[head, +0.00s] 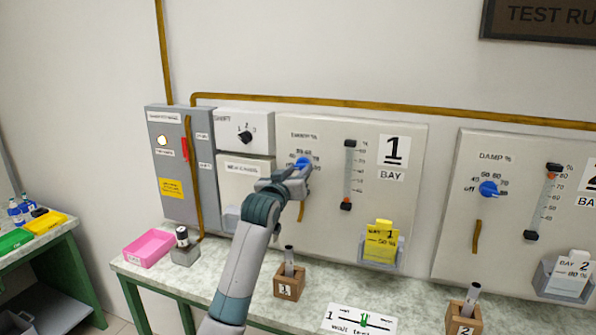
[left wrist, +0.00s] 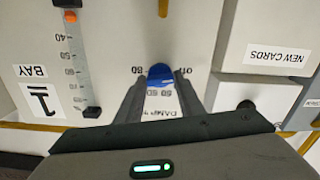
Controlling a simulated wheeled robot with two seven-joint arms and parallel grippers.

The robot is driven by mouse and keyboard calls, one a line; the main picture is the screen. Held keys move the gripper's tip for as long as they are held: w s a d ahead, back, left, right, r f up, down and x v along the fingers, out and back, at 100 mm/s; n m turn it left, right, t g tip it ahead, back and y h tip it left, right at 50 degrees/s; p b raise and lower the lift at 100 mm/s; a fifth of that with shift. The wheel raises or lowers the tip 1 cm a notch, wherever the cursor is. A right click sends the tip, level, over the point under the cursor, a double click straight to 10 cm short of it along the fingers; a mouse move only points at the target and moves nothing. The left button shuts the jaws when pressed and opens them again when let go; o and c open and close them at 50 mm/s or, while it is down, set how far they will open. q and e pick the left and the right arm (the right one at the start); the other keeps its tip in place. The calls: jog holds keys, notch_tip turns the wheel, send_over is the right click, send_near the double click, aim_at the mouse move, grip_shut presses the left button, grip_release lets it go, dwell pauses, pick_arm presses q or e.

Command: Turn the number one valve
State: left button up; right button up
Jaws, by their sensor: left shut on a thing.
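The number one valve is a blue knob (head: 302,162) under a "DAMP %" label on the bay 1 panel (head: 325,225). In the left wrist view the blue knob (left wrist: 160,74) sits between my two fingers, the printed scale around it upside down. My left gripper (head: 298,176) is shut on the knob, its fingers partly covering the dial numbers. It also shows in the left wrist view (left wrist: 161,84). The exact setting of the knob cannot be read. A yellow card (head: 381,242) marked 50% stands in a holder on the same panel. My right gripper is not in view.
Right of the knob is a vertical slider (head: 348,175). The bay 2 panel (head: 455,225) has its own blue knob (head: 488,188). A grey cabinet (head: 175,205) stands left. On the bench are a pink tray (head: 149,248) and wooden blocks holding rods, one marked 1 (head: 289,287).

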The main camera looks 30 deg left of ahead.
pick_arm(q)
jog(key=o, duration=1.1)
jog(key=shift+c, duration=0.2)
jog(key=shift+s, duration=0.1)
jog(key=shift+s+d+f, duration=0.1)
jog(key=shift+s, duration=0.3)
jog(key=b+v, duration=0.5)
jog(key=v, duration=1.1)
jog(key=shift+s+d, duration=0.15)
jog(key=shift+d, duration=0.05)
